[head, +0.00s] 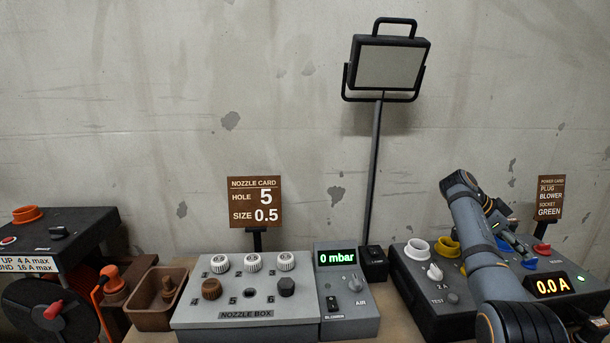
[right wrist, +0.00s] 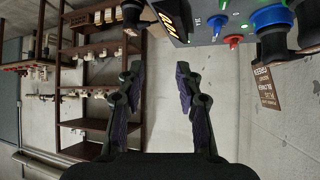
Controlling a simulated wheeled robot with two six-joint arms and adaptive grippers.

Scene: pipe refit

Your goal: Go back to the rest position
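My right arm rises from the lower right in the head view, bends at the top and crosses in front of the power panel (head: 425,292). The power panel (right wrist: 207,22) lies along the top of that view, apart from the fingers. My left gripper is not in the head view.
The nozzle box (head: 245,302), air unit (head: 347,300) and brown bin (head: 152,318) stand left of the power panel. A lamp (head: 390,65) on a pole stands behind. A reel unit (head: 60,240) is at far left. Shelves (right wrist: 90,85) show in the wrist view.

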